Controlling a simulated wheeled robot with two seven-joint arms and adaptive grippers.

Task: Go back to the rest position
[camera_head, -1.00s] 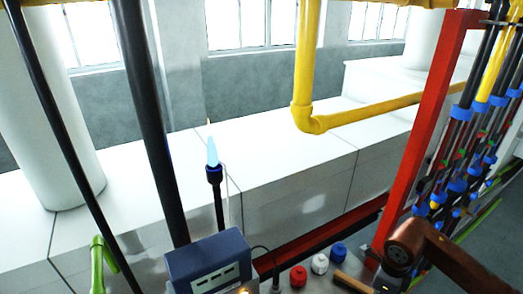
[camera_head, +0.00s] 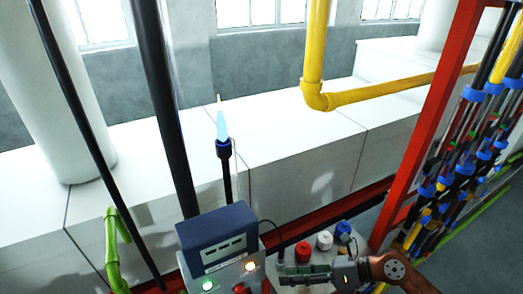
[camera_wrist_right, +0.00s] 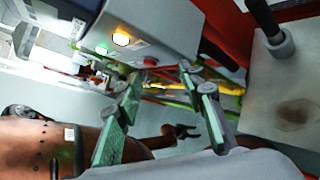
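My right gripper (camera_head: 290,277) reaches in from the lower right in the head view, close to the front of a steel panel with colored knobs. In the right wrist view its two green-padded fingers (camera_wrist_right: 165,112) are spread apart with nothing between them, so it is open and empty. My left gripper is outside the head view. A small dark claw (camera_wrist_right: 182,132) on a copper-colored arm shows low in the wrist view and looks like my left gripper; it is too small to tell its state.
A blue-grey box (camera_head: 218,240) with lamps stands left of the right gripper. Red (camera_head: 303,252), white (camera_head: 324,240) and blue (camera_head: 343,229) knobs lie just behind it. A red post (camera_head: 430,120) and several pipes (camera_head: 450,180) stand at right. A torch-like pole (camera_head: 225,165) stands behind the box.

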